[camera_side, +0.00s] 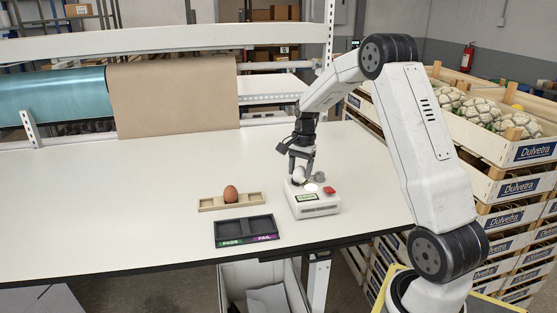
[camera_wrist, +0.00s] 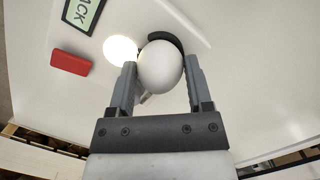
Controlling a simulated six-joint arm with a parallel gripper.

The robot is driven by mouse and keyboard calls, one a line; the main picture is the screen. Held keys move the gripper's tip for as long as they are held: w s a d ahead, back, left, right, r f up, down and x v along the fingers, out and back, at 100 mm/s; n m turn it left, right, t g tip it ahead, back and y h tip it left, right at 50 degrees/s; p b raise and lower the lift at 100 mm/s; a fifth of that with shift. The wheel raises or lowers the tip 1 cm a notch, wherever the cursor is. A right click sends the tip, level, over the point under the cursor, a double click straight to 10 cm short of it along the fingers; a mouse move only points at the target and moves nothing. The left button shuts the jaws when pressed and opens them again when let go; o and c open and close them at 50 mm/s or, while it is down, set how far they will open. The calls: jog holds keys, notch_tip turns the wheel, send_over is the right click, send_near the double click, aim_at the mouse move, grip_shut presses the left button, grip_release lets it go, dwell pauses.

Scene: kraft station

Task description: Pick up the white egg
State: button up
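The white egg (camera_wrist: 160,67) sits between the two fingers of my gripper (camera_wrist: 160,75) in the wrist view. The left finger lies close against the egg; only a very thin gap, if any, shows at the right finger. Whether the fingers press on it is unclear. In the side view my gripper (camera_side: 301,164) points down over the white tester box (camera_side: 316,210), with the egg (camera_side: 299,174) low between its fingers. The egg is at the top of the box, partly hidden by the fingers; I cannot tell whether it touches the box.
A red button (camera_wrist: 70,63) and a bright round light (camera_wrist: 120,50) are beside the egg. A brown egg (camera_side: 230,194) sits in a wooden holder (camera_side: 212,204) to the left. A dark PASS/FAIL tray (camera_side: 246,231) lies in front. The table's left side is clear.

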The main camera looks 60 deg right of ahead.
jog(key=c, duration=0.4)
jog(key=shift+r, duration=0.15)
jog(key=shift+r, duration=0.55)
notch_tip(320, 180, up, 2)
jog(key=shift+s+a+r, duration=1.1)
jog(key=shift+s+r, duration=0.5)
jog(key=shift+s, duration=0.45)
jog(key=shift+s+a+r, duration=1.05)
jog(key=shift+s+r, duration=0.55)
jog(key=shift+s, duration=0.45)
jog(key=shift+s+a+r, duration=1.1)
jog(key=shift+s+r, duration=0.5)
jog(key=shift+s, duration=0.45)
